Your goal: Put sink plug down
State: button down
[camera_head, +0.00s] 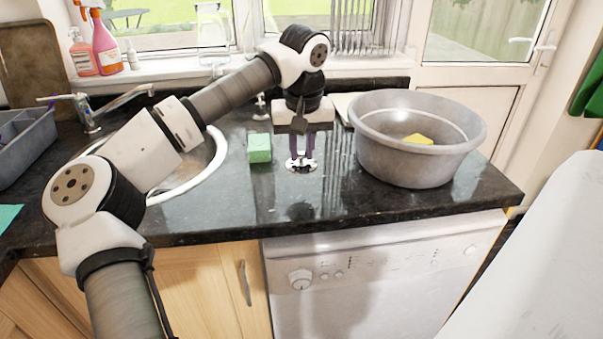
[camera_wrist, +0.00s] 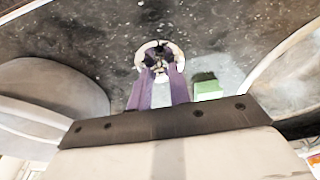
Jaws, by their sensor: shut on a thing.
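The sink plug (camera_head: 301,165) is a small round piece, white and metallic with dark parts, at the tips of my gripper (camera_head: 301,155). My gripper points down over the dark granite worktop (camera_head: 330,205), between a green block and a grey basin. Its purple fingers are shut on the plug. In the wrist view the plug (camera_wrist: 158,58) shows at the ends of the purple fingers (camera_wrist: 160,80), with its pale rim around a dark middle. The plug is at or close above the worktop; I cannot tell whether it touches.
A green block (camera_head: 259,148) stands left of my gripper. The round sink (camera_head: 214,165) lies left, partly behind my arm. The worktop's front strip is clear.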

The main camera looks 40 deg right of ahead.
aim_at(302, 165)
jog(key=shift+f, duration=3.2)
jog(key=shift+f, duration=0.2)
jog(key=c, duration=1.3)
grip_release()
